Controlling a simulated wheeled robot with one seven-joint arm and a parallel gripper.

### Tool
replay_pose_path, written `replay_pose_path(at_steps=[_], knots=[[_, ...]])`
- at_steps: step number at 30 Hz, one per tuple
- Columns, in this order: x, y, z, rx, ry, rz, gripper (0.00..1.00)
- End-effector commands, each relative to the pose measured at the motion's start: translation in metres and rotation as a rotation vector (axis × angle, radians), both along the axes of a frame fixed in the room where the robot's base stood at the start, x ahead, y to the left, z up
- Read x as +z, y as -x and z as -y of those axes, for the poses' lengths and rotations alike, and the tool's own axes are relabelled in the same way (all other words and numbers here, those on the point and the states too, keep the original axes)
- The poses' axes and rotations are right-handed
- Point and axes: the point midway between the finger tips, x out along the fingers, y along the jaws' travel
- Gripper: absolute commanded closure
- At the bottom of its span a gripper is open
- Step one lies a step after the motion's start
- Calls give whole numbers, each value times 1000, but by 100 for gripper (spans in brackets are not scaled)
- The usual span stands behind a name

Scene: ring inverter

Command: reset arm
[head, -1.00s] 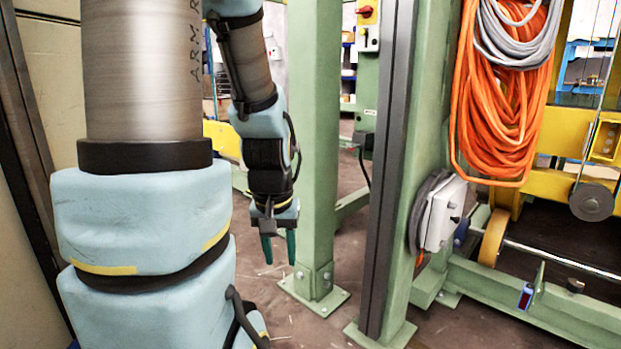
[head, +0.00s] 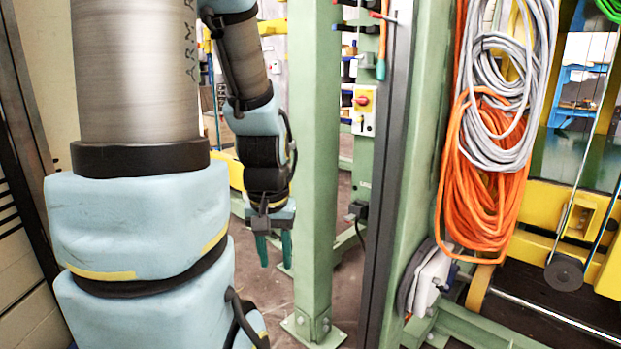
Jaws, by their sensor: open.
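My gripper (head: 274,247) hangs pointing down at the end of my arm, left of a green post in the head view. Its two dark green fingers are apart with nothing between them. My arm's light blue and grey links fill the left of the view. The gripper is above the floor and appears apart from the post. Its exact distance from the post is hard to tell.
A green post (head: 313,170) stands right beside my gripper, with a second green column (head: 412,150) further right. Orange cable (head: 483,190) and grey cable (head: 497,140) hang there. A white box (head: 430,280) sits low. Brown floor shows below the gripper.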

Motion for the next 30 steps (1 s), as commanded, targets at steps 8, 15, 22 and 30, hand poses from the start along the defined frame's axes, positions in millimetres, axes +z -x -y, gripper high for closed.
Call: replay_pose_path(at_steps=[8,15,22,30], knots=[[97,0,0,0,0,0,59],[132,0,0,0,0,0,59],[134,0,0,0,0,0,59],[133,0,0,0,0,0,59]])
